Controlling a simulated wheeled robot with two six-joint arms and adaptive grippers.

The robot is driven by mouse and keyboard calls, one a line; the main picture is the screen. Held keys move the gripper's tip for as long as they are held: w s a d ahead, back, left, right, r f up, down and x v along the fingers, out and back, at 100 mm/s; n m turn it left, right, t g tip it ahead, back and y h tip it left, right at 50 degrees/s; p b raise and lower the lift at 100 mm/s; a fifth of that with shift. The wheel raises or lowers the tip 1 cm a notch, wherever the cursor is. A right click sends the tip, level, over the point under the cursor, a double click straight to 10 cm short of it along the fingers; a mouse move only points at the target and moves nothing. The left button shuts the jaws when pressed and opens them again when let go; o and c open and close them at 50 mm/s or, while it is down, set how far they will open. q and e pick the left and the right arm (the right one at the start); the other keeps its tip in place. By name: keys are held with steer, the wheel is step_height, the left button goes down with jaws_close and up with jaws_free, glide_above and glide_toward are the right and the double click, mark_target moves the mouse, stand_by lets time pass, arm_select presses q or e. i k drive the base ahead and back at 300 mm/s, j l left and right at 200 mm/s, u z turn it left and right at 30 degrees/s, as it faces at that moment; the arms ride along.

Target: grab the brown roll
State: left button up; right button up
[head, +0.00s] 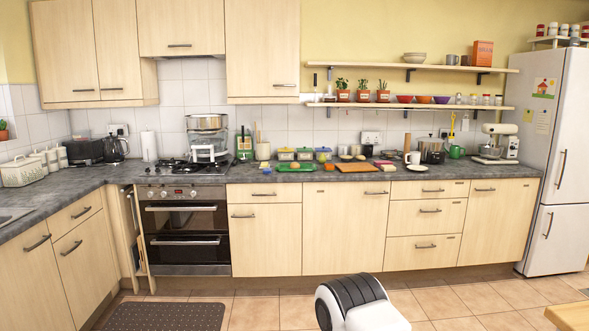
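I cannot pick out the brown roll with certainty. Small tan and brownish round items (345,157) lie on the counter (240,173) right of the middle, too small to tell apart. An orange-brown item (295,165) lies on a green board (284,169) on the same counter. Neither of my grippers is in view.
An orange board (357,167), a white plate (417,168) and a white mug (413,157) stand on the crowded counter. A stove (186,163) is to the left and a fridge (556,150) to the right. A dark mat (165,316) lies on the otherwise mostly clear floor.

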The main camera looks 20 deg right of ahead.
mark_target(293, 166)
steer(key=i+l+z, duration=0.3)
steer(key=i+l, duration=0.15)
steer(key=i, duration=0.3)
steer(key=i+l+z, duration=0.35)
steer(key=i, duration=0.45)
steer(key=i+z, duration=0.3)
steer(key=i, duration=0.45)
